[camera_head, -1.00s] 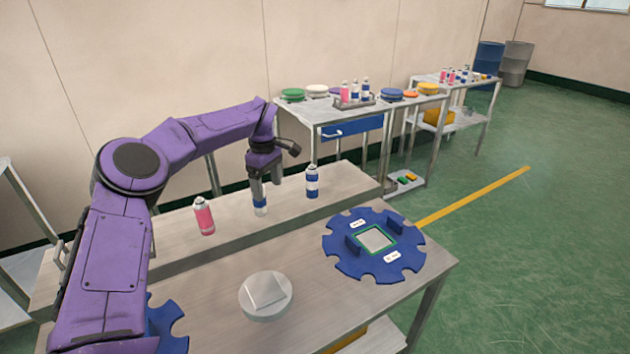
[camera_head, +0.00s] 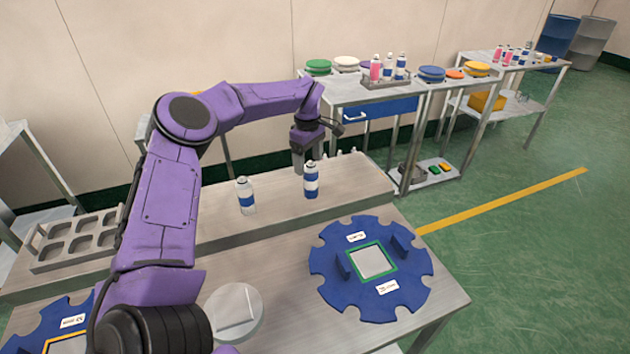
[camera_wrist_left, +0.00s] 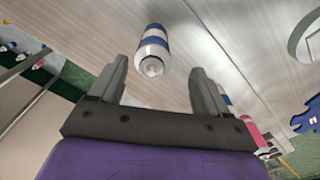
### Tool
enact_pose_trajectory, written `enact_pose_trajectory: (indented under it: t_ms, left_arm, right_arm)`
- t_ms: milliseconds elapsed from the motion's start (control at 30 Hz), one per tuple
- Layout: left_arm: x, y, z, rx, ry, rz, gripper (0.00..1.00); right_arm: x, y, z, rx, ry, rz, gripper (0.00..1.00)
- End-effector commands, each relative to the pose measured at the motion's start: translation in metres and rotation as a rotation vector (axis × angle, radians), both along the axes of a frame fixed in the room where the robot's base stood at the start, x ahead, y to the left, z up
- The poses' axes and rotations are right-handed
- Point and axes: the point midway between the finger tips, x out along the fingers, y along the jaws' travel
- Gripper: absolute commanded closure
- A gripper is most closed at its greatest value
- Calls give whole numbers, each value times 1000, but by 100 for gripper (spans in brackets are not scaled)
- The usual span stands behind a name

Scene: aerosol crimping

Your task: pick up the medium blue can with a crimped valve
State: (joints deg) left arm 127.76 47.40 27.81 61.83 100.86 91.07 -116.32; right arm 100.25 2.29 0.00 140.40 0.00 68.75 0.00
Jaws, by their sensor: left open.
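Two cans with white and blue bands stand upright on the raised metal shelf: the right-hand can (camera_head: 311,182) and the left-hand can (camera_head: 245,197). My left gripper (camera_head: 298,168) is open, just behind and left of the right-hand can. In the left wrist view a blue-banded can (camera_wrist_left: 153,48) lies ahead, between the lines of the open fingers (camera_wrist_left: 157,85), with its silver top towards me. The gap looks empty. A second blue-banded can is partly hidden behind the right finger, and a pink can (camera_wrist_left: 251,131) stands beyond. I cannot tell the cans' size class or crimp state.
A blue notched disc (camera_head: 372,300) with upright tabs lies on the bench, right of a pale round block (camera_head: 238,310). A grey compartment tray (camera_head: 75,243) is at left. Carts with discs and more cans stand behind.

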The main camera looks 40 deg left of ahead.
Motion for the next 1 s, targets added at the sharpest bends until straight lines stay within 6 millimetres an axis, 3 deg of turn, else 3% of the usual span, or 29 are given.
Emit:
enact_pose_trajectory:
  t_ms: [400,633,667,833,1000]
  left_arm:
    - [10,-1,-60,1,4,-3,23]
    - [11,-2,-64,0,0,-5,23]
    - [11,-2,-64,0,0,-5,26]
    - [11,-2,-64,0,1,-5,82]
    - [11,-2,-64,0,1,-5,83]
  right_arm:
    - [1,0,24,0,-1,0,57]
    - [0,0,23,-1,-1,0,57]
    - [0,0,23,-1,-1,0,57]
    - [0,0,22,-1,-1,0,57]
    - [0,0,22,-1,-1,0,57]
